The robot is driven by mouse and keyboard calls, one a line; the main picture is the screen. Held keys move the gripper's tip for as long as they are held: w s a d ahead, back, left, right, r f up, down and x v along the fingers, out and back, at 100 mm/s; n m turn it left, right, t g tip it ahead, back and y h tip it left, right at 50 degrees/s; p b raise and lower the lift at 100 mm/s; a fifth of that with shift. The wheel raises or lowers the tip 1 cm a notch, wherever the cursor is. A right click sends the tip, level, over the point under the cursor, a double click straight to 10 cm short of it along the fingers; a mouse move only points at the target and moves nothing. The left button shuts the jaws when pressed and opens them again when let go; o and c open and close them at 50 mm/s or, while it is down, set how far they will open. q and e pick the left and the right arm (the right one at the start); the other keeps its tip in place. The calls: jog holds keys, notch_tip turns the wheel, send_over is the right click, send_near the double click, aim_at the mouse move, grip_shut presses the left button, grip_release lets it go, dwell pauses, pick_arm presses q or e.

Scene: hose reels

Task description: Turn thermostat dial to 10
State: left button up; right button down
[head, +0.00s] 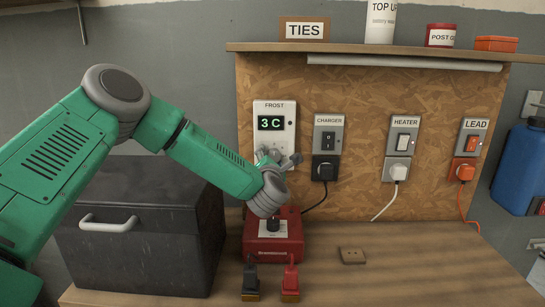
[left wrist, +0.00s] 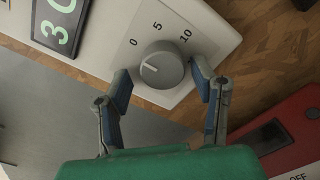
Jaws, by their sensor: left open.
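The thermostat is a white plate labelled FROST (head: 287,108), fixed to the chipboard panel. Its green display (head: 271,123) reads 3 C. In the left wrist view its round grey dial (left wrist: 163,65) has the marks 0, 5 and 10 around it. My left gripper (head: 280,161) is at the lower part of the plate and hides the dial in the head view. In the left wrist view the left gripper (left wrist: 162,82) is open, with one finger on each side of the dial and gaps visible. My right gripper is out of view.
A red box (head: 290,246) with a black knob stands below my left wrist. CHARGER (head: 328,121), HEATER (head: 403,122) and LEAD (head: 475,126) switches with plugs and cables are to the right. A black case (head: 140,240) stands left. A shelf (head: 400,48) runs above.

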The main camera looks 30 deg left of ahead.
pick_arm(q)
jog(key=shift+w+a, duration=0.25)
jog(key=shift+d+r, duration=0.15)
jog(key=shift+d, duration=0.3)
jog(key=shift+w+d+r, duration=0.1)
jog(key=shift+w+d, duration=0.15)
jog(key=shift+d, duration=0.55)
jog(key=shift+c, duration=0.8)
jog(key=shift+d, duration=0.1)
jog(key=c, duration=0.7)
jog(key=shift+s+r, duration=0.1)
jog(key=shift+s, duration=0.05)
jog(key=shift+c, duration=1.4)
jog(key=shift+s+a+f, duration=0.15)
jog(key=shift+a+f, duration=0.15)
jog(key=shift+a, duration=0.4)
jog(key=shift+d, duration=0.1)
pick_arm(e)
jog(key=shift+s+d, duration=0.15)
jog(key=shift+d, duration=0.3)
